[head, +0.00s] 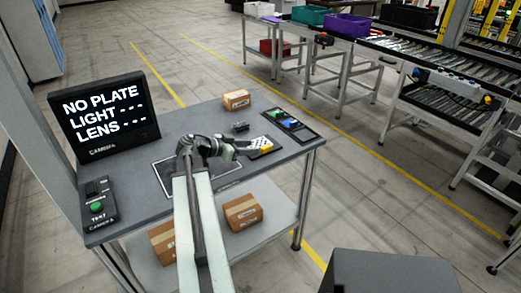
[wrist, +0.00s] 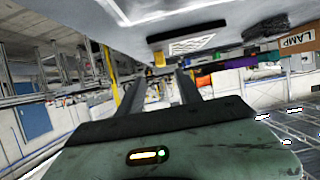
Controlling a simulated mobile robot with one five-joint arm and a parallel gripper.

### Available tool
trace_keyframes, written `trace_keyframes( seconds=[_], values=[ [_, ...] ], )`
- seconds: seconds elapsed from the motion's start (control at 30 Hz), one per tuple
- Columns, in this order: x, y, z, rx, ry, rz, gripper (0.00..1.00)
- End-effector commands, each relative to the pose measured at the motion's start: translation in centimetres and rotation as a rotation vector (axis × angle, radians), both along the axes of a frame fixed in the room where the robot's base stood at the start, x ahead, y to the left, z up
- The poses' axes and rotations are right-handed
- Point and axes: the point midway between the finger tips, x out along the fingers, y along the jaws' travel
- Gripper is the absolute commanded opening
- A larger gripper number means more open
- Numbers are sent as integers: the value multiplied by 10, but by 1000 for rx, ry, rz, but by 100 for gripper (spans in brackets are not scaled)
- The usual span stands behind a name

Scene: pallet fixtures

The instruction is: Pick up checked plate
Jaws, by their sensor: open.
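The checked plate (head: 261,142) lies on the grey table toward its right side, with a pale patterned face and a yellow part. In the wrist view, its pale patterned face (wrist: 192,44) shows near the top, with a yellow piece (wrist: 159,60) beside it. My gripper (head: 246,149) is low over the table, just left of the plate and partly beside it. In the wrist view, my gripper (wrist: 161,76) has two dark fingers spread apart with nothing between them. The yellow piece lies ahead of the gap. Whether a finger touches the plate cannot be told.
A dark tray (head: 305,136) with blue and green pieces lies right of the plate. A small dark part (head: 239,127) and a cardboard box (head: 236,99) stand behind. A screen (head: 104,114) reads "NO PLATE"; a green-button box (head: 97,207) stands at left.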

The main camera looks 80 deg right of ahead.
Motion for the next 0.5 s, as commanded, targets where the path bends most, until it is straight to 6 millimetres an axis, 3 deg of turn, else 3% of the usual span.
trace_keyframes(
  seconds=[0.33,0.5],
  values=[
    [-18,-19,-14,1,0,-1,42],
    [-35,-38,-30,2,-1,-2,42]
  ],
)
